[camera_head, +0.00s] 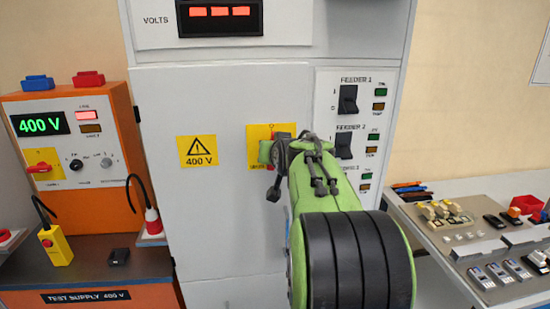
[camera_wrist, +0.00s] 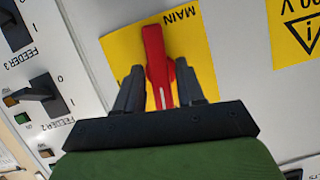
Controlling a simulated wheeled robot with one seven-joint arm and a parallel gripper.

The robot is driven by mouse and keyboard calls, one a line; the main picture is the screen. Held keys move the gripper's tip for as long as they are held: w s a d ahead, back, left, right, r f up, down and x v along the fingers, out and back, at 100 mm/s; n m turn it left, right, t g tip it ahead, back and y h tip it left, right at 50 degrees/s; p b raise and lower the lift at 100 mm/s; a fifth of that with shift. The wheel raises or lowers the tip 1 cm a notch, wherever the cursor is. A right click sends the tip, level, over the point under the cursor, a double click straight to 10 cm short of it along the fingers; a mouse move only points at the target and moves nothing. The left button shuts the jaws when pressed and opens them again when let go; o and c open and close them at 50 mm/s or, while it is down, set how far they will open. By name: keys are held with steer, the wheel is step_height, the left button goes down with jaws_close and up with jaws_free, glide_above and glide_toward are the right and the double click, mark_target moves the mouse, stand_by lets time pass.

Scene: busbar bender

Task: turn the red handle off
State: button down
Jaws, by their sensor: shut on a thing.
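The red handle (camera_wrist: 156,50) stands out from a yellow plate (camera_wrist: 195,45) marked MAIN, seen in the wrist view. It lies nearly upright in that picture, leaning slightly. My gripper (camera_wrist: 159,72) has one dark finger on each side of the handle and is shut on it. In the head view, my gripper (camera_head: 283,152) is at the yellow plate (camera_head: 256,143) on the grey cabinet door. There the gripper hides most of the handle, with only a little red showing.
Feeder switches (camera_head: 347,99) sit on a white panel right of the plate. A yellow 400 V warning sign (camera_head: 198,151) is to its left. An orange test supply (camera_head: 75,140) with its own red handle (camera_head: 39,168) stands at left. A bench (camera_head: 470,270) with small parts is at right.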

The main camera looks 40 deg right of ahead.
steer(key=shift+a+n+h+b, duration=0.1)
steer(key=shift+n+h+b, duration=0.3)
steer(key=shift+n, duration=0.2)
steer(key=shift+g, duration=0.3)
steer(key=c, duration=1)
jaws_free()
steer(key=shift+d, duration=0.2)
steer(key=v, duration=1.5)
steer(key=shift+s+a, duration=0.2)
steer(key=shift+s, duration=0.1)
